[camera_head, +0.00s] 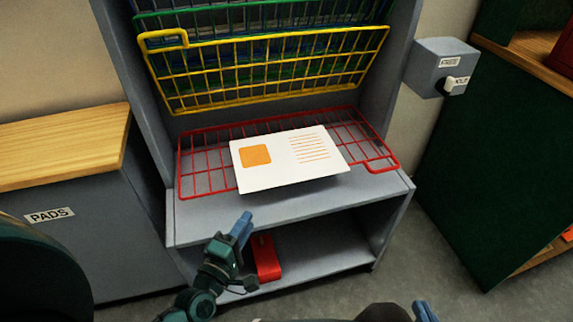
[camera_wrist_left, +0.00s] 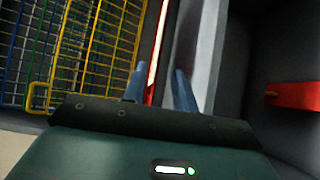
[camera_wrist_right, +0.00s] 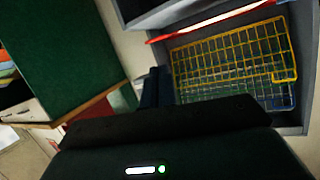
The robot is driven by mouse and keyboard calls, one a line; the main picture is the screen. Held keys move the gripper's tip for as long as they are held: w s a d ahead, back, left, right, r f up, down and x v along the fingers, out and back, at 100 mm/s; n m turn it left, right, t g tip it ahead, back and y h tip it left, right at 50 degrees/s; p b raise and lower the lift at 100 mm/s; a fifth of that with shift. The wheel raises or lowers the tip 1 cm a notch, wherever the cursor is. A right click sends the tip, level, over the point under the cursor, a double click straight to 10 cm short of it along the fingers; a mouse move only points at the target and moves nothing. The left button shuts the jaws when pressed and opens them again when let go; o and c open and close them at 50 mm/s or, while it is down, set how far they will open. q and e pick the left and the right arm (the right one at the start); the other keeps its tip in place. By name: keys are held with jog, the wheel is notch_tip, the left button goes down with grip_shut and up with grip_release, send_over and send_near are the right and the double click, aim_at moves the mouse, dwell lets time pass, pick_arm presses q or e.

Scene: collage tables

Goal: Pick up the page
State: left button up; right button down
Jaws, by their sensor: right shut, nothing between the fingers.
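The page (camera_head: 290,160) is a white sheet with an orange square and orange lines. In the head view it lies on the lowered red wire rack (camera_head: 200,177), its front edge reaching past the rack's front. My left gripper (camera_head: 243,224) is below and in front of the page, apart from it; its fingers stand apart and empty in the left wrist view (camera_wrist_left: 160,88). My right gripper (camera_head: 424,312) is at the bottom edge of the head view, far from the page. Its fingers are together in the right wrist view (camera_wrist_right: 155,88).
A yellow wire rack (camera_head: 270,72) is tilted up above the red one, with green and blue racks behind. The grey cabinet (camera_head: 290,207) has an open lower shelf holding a red object (camera_head: 265,258). A grey box (camera_head: 441,66) is on the wall at right. A "PADS" cabinet (camera_head: 70,240) stands left.

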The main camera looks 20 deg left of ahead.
pick_arm(q)
jog(key=w, duration=0.7)
jog(key=shift+d+r, duration=0.1)
jog(key=shift+d, duration=0.25)
jog(key=w, duration=0.2)
jog(key=w+d, duration=0.1)
jog(key=w, duration=0.2)
jog(key=shift+w+d+b, duration=0.15)
jog(key=shift+w+b, duration=0.05)
jog(key=shift+b, duration=0.15)
grip_shut()
